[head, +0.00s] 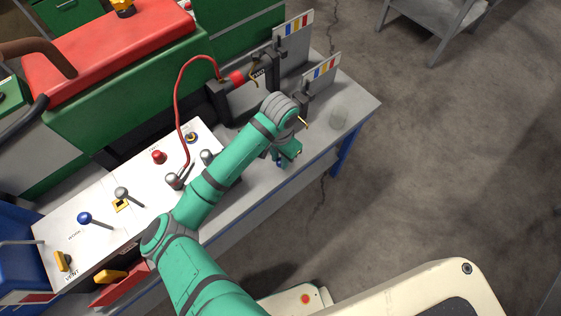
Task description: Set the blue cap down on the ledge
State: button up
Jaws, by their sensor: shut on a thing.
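My gripper (284,158) is seen from above at the end of my green arm, over the front part of the grey ledge (247,192).
A white control panel (130,228) with knobs and levers lies to the left. Clamps with striped plates (320,69) and a red hose (180,105) stand behind. Grey floor (440,170) is open at right.

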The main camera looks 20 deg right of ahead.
jog(key=shift+d+f, duration=0.1)
jog(key=shift+f, duration=1.55)
jog(key=shift+f, duration=0.2)
jog(key=o, duration=1)
jog(key=shift+w, duration=0.1)
jog(key=shift+r, duration=0.15)
